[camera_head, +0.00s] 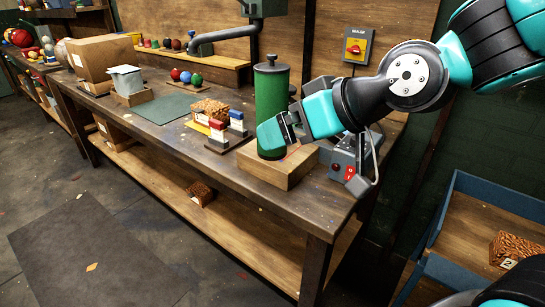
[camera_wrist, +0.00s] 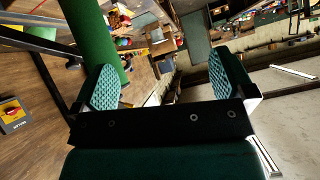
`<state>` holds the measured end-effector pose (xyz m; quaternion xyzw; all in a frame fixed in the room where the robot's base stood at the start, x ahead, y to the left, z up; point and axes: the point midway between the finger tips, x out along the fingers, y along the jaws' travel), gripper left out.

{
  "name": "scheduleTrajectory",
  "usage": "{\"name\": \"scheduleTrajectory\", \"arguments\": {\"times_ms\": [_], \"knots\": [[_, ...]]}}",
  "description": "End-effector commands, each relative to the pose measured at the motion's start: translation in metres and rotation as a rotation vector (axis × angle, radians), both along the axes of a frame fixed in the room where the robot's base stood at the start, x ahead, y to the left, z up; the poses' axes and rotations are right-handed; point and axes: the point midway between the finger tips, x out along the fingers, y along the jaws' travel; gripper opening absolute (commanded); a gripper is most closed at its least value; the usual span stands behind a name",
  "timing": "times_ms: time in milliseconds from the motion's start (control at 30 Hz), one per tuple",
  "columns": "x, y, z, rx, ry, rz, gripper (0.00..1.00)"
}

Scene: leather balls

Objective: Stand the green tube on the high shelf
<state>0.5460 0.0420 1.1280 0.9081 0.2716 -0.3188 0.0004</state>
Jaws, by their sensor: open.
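The green tube (camera_head: 271,92) stands upright on a wooden block (camera_head: 288,174) near the right end of the workbench; it has a dark cap with a knob. My gripper (camera_head: 282,131) is beside the tube's lower right side, its fingers overlapping the tube's edge in the head view. In the wrist view the tube (camera_wrist: 94,32) runs down behind the left finger, and the open gap of my gripper (camera_wrist: 166,82) holds nothing. I cannot tell whether a finger touches the tube. A raised wooden shelf (camera_head: 226,63) runs along the back of the bench.
A grey pipe (camera_head: 225,35) hangs over the shelf. Red and blue-white blocks (camera_head: 226,130) stand left of the tube. A control box (camera_head: 345,160) sits close at right, under my arm. A cardboard box (camera_head: 103,58) is farther left. A blue-sided tray (camera_head: 480,215) lies at right.

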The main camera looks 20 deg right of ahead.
Motion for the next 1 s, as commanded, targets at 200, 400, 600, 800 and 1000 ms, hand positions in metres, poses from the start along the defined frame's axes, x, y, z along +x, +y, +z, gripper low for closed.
{"name": "scheduleTrajectory", "arguments": {"times_ms": [200,400,600,800,1000], "knots": [[0.060,-0.045,-0.045,0.068,-0.401,-0.207,1.00],[0.077,-0.073,-0.042,0.076,-0.606,-0.312,1.00],[0.087,-0.078,-0.031,0.075,-0.645,-0.330,1.00],[0.101,-0.075,-0.028,0.077,-0.642,-0.332,1.00],[0.117,-0.070,-0.030,0.077,-0.641,-0.329,1.00]]}}
